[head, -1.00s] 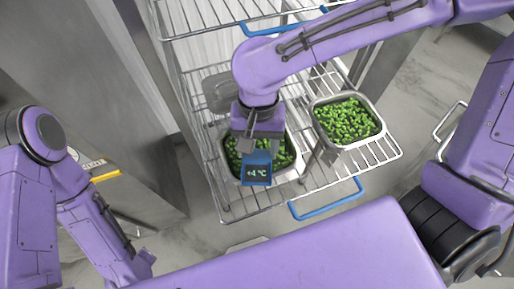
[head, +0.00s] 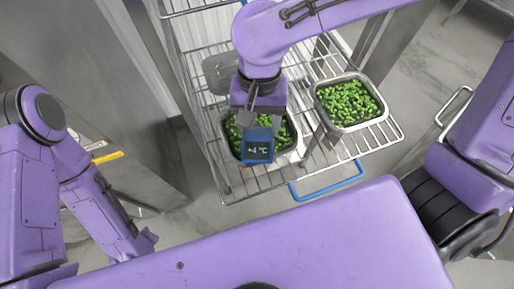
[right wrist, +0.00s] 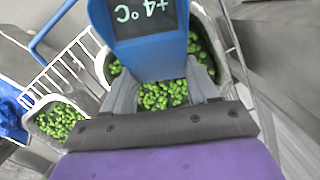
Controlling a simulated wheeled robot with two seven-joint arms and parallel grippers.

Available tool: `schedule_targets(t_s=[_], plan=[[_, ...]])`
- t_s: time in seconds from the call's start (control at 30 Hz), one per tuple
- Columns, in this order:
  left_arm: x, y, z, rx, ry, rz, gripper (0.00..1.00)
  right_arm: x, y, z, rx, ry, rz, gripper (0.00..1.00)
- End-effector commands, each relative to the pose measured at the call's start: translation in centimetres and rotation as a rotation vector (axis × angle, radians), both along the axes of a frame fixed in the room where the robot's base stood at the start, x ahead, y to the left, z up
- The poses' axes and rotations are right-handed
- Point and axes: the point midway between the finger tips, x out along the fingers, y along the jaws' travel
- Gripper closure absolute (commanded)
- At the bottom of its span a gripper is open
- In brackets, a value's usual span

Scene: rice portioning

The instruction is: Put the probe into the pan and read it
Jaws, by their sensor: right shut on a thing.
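My right gripper (head: 262,122) is shut on the blue probe (head: 257,146), over the left pan (head: 300,150) of green peas on the wire rack. The probe's dark display faces up and reads about +4 °C; it also shows in the right wrist view (right wrist: 145,55), upside down. The probe's tip is hidden, so I cannot tell how deep it sits in the peas. A second pan (head: 378,120) of peas stands to the right on the same shelf. My left gripper (head: 145,240) is low at the left, away from the rack, its fingers unclear.
The wire rack (head: 238,190) has a blue handle (head: 330,184) at its front edge. A grey lid-like piece (head: 220,70) is behind the left pan. A grey metal cabinet (head: 120,90) stands close on the left. Open floor shows at the right.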

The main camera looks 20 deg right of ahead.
Motion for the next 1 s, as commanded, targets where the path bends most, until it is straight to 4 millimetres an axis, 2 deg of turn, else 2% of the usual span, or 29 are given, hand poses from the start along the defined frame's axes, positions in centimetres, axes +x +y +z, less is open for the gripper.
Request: schedule_targets(t_s=[0.6, 0.73, 1.0], plan=[[0.0, 0.0, 0.0, 0.000, 0.000, 0.000, 0.65, 0.1, 0.0, 7.4, 0.000, -0.004, 0.001, 1.00], [0.0, 0.0, 0.0, 0.000, 0.000, 0.000, 0.65, 0.0, 0.0, 8.2, 0.001, -0.001, 0.002, 1.00], [0.0, 0.0, 0.0, 0.000, 0.000, 0.000, 0.65, 0.0, 0.0, 8.3, 0.001, 0.000, 0.002, 1.00]])
